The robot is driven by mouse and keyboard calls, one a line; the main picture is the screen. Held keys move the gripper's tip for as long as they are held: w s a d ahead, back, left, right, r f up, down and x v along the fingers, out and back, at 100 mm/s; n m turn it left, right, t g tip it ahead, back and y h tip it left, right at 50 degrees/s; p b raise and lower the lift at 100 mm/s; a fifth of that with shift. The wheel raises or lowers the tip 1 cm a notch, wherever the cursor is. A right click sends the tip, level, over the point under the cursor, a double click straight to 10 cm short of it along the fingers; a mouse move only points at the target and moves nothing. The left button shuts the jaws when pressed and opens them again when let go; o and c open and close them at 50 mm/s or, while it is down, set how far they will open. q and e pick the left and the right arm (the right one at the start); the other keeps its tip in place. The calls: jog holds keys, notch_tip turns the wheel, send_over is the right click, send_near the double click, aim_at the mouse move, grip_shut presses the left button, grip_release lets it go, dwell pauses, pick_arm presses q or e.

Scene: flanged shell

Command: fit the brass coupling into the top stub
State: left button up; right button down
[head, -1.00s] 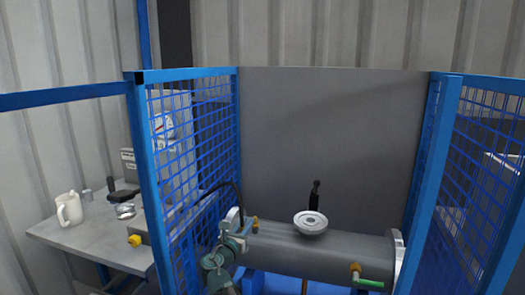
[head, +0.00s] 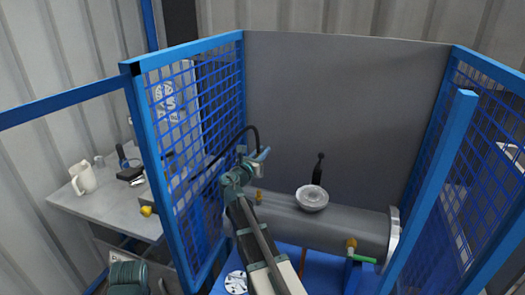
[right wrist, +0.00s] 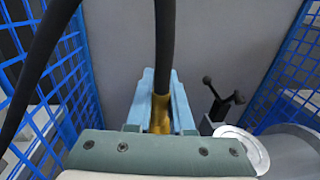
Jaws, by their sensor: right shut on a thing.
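My right gripper (head: 262,158) is raised above the left end of the grey shell (head: 345,227). Its pale blue jaws (right wrist: 160,108) are shut on the brass coupling (right wrist: 160,116), from which a black hose (right wrist: 165,45) rises. The coupling is partly hidden between the jaws. What looks like the top stub, a pale round flange (head: 312,197), stands on the shell's upper side, right of my gripper and apart from it. Its rim also shows at lower right in the right wrist view (right wrist: 246,148). My left gripper is not in view.
Blue mesh guards (head: 190,140) stand left and right, with a grey panel (head: 345,110) behind. A black handle (head: 318,170) rises behind the flange. A side bench (head: 105,208) holds a mug (head: 83,178).

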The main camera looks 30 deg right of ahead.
aim_at(262, 174)
jog(key=shift+f, duration=0.15)
notch_tip(262, 174, down, 6)
jog(key=b, duration=0.6)
jog(key=shift+r, duration=0.25)
jog(key=shift+f+b, duration=1.95)
jog(key=shift+f, duration=0.05)
dwell(0.9)
jog(key=c, duration=0.7)
grip_release()
jog(key=shift+a, duration=0.1)
jog(key=v, duration=1.3)
jog(key=shift+s+a, duration=0.2)
jog(key=shift+a, duration=0.05)
jog(key=shift+f, duration=0.1)
